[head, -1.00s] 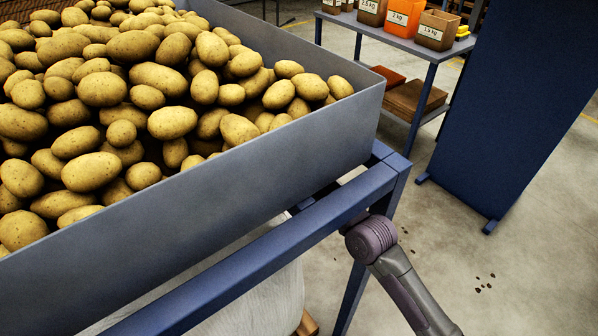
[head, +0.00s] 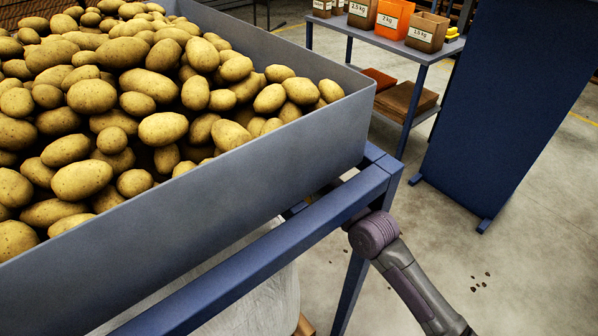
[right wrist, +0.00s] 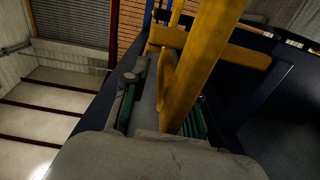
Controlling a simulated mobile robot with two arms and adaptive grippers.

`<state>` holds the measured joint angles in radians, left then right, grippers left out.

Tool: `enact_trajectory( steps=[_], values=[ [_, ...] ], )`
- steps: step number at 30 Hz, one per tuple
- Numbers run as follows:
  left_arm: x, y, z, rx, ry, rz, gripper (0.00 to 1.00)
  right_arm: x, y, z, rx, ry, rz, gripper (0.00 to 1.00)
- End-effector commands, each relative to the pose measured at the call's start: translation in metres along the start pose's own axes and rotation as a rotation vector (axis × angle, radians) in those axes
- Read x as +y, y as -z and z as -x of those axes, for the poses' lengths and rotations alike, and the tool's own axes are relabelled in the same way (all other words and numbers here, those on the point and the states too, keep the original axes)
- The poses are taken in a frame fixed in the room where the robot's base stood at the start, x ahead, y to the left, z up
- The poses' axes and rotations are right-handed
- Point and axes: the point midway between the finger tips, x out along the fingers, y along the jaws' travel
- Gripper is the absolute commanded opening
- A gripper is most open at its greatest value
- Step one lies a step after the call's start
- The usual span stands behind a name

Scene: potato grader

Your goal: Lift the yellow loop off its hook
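In the right wrist view a broad yellow band (right wrist: 196,72), which looks like the loop, runs down between the fingers of my right gripper (right wrist: 162,118). The fingers are dark with green pads, one on each side of the band. A gap shows between the left finger and the band, so the gripper looks open around it. A yellow crosspiece (right wrist: 244,54) passes behind the band. I cannot make out the hook clearly. In the head view my right arm reaches under the blue frame and its gripper is hidden. My left gripper is in neither view.
A grey bin (head: 300,135) heaped with potatoes stands on a blue frame (head: 270,250). A pale bag (head: 268,305) shows beneath it. A blue panel (head: 500,110) and a shelf (head: 430,55) with labelled boxes stand behind. Open floor lies at right.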

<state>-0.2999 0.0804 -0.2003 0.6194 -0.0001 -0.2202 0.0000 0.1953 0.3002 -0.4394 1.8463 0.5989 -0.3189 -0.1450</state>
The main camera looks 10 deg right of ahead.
Motion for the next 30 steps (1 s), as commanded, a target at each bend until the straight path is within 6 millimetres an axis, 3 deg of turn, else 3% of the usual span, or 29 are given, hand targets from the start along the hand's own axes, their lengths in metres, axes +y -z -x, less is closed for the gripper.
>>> enact_trajectory(
  steps=[13, 24, 30],
  values=[
    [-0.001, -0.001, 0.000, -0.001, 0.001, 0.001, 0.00, 0.001, -0.001, 0.009, -0.001, -0.001, 0.001, 0.40],
    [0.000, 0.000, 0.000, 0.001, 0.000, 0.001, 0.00, 0.000, -0.002, 0.082, -0.004, 0.000, 0.002, 0.40],
    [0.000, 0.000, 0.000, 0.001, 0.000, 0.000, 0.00, 0.000, -0.001, 0.111, -0.003, 0.000, 0.000, 0.40]
  ],
)
